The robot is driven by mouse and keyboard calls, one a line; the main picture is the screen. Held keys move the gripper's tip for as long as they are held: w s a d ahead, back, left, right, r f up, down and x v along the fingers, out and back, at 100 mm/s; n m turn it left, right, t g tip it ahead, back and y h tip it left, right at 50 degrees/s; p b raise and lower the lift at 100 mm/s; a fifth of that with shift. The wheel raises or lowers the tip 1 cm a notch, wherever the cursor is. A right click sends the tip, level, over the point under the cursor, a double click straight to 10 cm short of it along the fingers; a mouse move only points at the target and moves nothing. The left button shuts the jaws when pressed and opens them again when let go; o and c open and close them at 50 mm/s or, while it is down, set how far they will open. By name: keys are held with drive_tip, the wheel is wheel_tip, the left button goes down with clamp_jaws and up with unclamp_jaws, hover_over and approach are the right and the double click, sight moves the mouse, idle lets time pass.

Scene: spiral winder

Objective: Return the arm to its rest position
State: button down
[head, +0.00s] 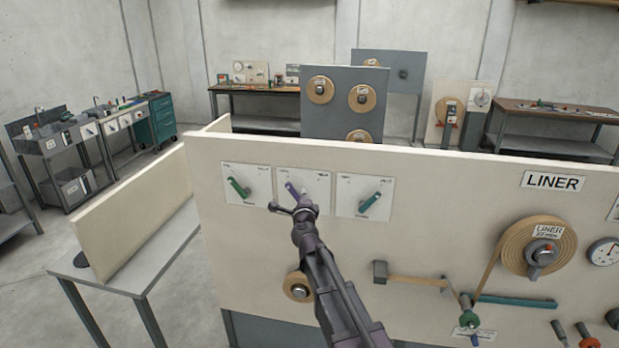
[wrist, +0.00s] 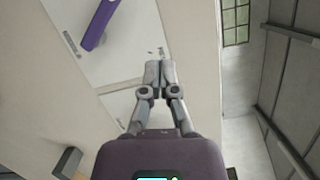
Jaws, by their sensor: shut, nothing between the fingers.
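My arm reaches up from the bottom of the head view to the cream panel (head: 250,260). My gripper (head: 273,207) is in front of the middle of three white lever plates. In the wrist view its two fingers (wrist: 159,68) are together, with nothing between them. A purple lever (wrist: 100,25) lies up and to the left of the fingertips there, apart from them. The same purple lever (head: 291,188) shows just above my gripper in the head view, its lower part hidden. A green lever (head: 238,187) is to the left and a teal lever (head: 369,202) to the right.
The LINER roll (head: 515,245), a gauge (head: 604,252) and a teal bar (head: 515,301) are on the panel's right. A small roll (head: 298,287) sits below my gripper. A cream side board (head: 130,215) stands at left. Open floor lies beyond it.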

drive_tip(key=s+d+f+n+g+y+b, duration=0.2)
drive_tip(key=s+d+f+n+g, duration=0.25)
drive_tip(key=s+f+n, duration=0.3)
drive_tip(key=s+d+f+n+g+y+b, duration=0.25)
drive_tip(key=s+f+n+g, duration=0.35)
drive_tip(key=f+n, duration=0.3)
drive_tip(key=s+d+f+n+g+h+b, duration=0.1)
drive_tip(key=s+d+f+g+h, duration=0.2)
drive_tip(key=s+d, duration=0.5)
drive_tip(key=s+d+f+n+g+h+b, duration=0.1)
drive_tip(key=s+d+f+n+g+h, duration=0.1)
drive_tip(key=s+d+f+g, duration=0.3)
drive_tip(key=s+d+f+h, duration=0.1)
drive_tip(key=s+d, duration=0.3)
drive_tip(key=s, duration=0.1)
drive_tip(key=shift+f, duration=0.4)
drive_tip(key=shift+w, duration=0.15)
